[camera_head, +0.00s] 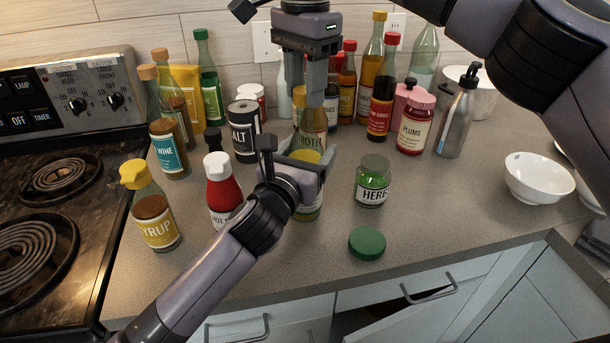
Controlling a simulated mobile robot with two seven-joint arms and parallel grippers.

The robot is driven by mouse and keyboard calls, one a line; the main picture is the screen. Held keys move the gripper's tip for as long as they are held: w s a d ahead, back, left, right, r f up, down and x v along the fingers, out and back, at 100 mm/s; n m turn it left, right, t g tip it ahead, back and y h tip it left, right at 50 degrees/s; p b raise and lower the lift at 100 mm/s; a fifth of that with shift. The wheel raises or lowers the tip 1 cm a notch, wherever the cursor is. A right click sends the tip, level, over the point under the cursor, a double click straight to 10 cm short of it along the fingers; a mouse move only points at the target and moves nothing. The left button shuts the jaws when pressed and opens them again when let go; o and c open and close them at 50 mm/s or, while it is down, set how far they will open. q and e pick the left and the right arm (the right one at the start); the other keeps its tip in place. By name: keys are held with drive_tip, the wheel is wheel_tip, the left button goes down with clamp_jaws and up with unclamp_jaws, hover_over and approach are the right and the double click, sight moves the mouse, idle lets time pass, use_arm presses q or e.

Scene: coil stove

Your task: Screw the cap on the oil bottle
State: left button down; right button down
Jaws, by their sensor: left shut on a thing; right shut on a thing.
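The bottle in my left gripper (303,165), which I take to be the oil bottle (309,207), stands upright near the middle of the counter. Its yellowish lower part shows below the jaws. My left gripper is shut around it, coming in from the lower left. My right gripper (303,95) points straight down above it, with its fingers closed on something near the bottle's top. I take this to be the cap, but the fingers hide most of it. I cannot tell whether the cap touches the bottle's neck.
A red-sauce bottle (220,190) and a syrup bottle (154,215) stand left. A herbs jar (372,185) and loose green lid (367,243) are right. Several bottles crowd behind, including a broth bottle (312,142). A white bowl (538,181) is far right; the front-right counter is clear.

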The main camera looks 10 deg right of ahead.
drive_tip(key=m, duration=0.6)
drive_tip(key=shift+m, duration=0.3)
drive_tip(key=m, duration=1.9)
drive_tip(key=shift+f, duration=0.1)
drive_tip(key=c, duration=0.6)
unclamp_jaws()
drive_tip(key=shift+c, duration=0.2)
drive_tip(key=shift+r, duration=3.8)
